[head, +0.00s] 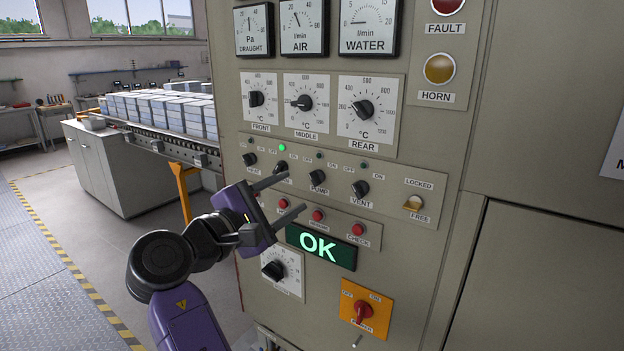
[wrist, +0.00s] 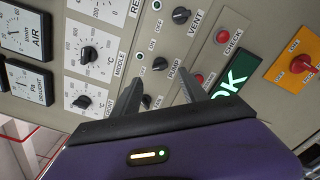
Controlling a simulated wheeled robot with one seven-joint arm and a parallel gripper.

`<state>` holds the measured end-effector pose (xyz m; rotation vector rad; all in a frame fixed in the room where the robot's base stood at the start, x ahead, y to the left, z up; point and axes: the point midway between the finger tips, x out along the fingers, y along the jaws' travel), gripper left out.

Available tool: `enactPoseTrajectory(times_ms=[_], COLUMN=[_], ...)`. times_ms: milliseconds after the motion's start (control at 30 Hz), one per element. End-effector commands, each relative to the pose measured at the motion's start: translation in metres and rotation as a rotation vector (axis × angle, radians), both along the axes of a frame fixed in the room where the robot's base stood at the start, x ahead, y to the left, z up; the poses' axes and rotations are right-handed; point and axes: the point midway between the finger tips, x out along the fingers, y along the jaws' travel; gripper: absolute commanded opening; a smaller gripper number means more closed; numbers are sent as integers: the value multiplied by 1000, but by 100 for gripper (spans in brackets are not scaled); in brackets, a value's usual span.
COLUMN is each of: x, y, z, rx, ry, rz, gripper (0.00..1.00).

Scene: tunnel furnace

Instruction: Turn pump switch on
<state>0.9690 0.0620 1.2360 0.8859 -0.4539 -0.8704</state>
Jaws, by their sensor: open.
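The pump switch (head: 319,176) is a small black rotary knob between OFF and ON marks on the grey panel. The lamp above it looks dark in the head view; its pointer direction is too small to tell surely. In the wrist view the pump switch (wrist: 160,64) shows just beyond and between the fingertips. My gripper (head: 295,190) is open and empty, in front of the panel, with its fingers toward the switch row. It also shows in the wrist view (wrist: 161,83). I cannot tell any contact with the knob.
The vent switch (head: 360,188) is to the right, the heat switch (head: 249,159) to the left. The fan switch is partly hidden by my finger; a green lamp (head: 282,147) above it is lit. Red buttons (head: 317,215) and a green OK display (head: 320,246) lie below.

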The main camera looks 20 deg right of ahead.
Motion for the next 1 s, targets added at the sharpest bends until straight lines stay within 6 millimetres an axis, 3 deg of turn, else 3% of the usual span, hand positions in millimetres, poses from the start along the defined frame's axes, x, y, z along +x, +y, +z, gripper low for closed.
enactPoseTrajectory(times_ms=[500, 900, 1000], x=[40, 46, 46], y=[-55, -62, -62], z=[1, 0, 0], rx=[-2, -1, -1], ry=[2, 1, 1], rz=[3, 4, 4], gripper=[51, 51, 33])
